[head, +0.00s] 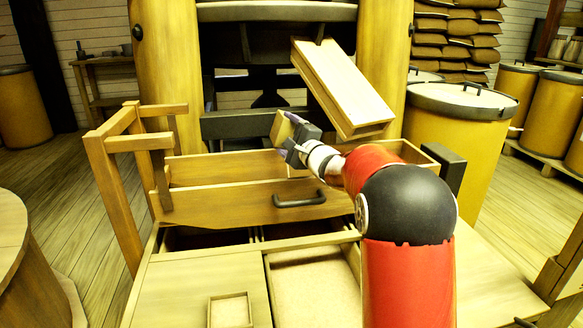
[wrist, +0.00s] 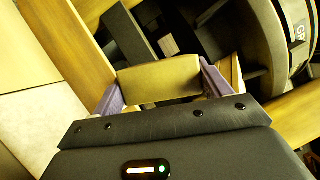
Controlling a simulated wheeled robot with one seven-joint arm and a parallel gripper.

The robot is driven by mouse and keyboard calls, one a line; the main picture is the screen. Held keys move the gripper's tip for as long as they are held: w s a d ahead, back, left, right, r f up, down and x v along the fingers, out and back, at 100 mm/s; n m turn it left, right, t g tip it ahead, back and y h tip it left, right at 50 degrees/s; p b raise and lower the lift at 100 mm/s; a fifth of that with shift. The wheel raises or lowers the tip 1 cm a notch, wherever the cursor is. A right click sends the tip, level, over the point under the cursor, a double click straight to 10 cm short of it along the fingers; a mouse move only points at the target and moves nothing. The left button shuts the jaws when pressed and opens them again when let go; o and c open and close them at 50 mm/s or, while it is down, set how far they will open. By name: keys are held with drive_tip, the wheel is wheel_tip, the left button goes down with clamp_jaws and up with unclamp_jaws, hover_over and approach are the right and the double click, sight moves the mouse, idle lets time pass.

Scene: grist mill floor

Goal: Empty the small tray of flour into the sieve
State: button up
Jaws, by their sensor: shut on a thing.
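My gripper (head: 287,133) is shut on a small tan wooden tray (head: 279,130), its purple fingers gripping it from both sides. The tray is tilted on edge above a long open wooden box with a black handle, which looks like the sieve (head: 235,208). In the wrist view the tray (wrist: 158,80) shows as a plain tan wall between the fingers (wrist: 160,92). The inside of the tray is hidden, so I cannot tell whether flour is in it. Most of the sieve's floor is hidden by its front wall and my arm.
A slanted wooden chute (head: 335,85) hangs close to the right of my gripper. A wooden post frame (head: 110,170) stands at the left. Below the box are an open bin with a pale floor (head: 315,288) and a small square frame (head: 230,311). A lidded barrel (head: 455,135) stands right.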

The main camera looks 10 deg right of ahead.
drive_tip(key=shift+d+m+b, duration=0.2)
drive_tip(key=shift+m+b, duration=0.3)
drive_tip(key=shift+b, duration=0.25)
drive_tip(key=shift+d+r+m+t+b, duration=0.35)
drive_tip(key=shift+r+m+t+b, duration=0.35)
drive_tip(key=shift+m, duration=0.3)
idle(0.4)
drive_tip(key=shift+d+m+b, duration=0.15)
drive_tip(key=shift+m+b, duration=0.25)
drive_tip(key=shift+m, duration=0.1)
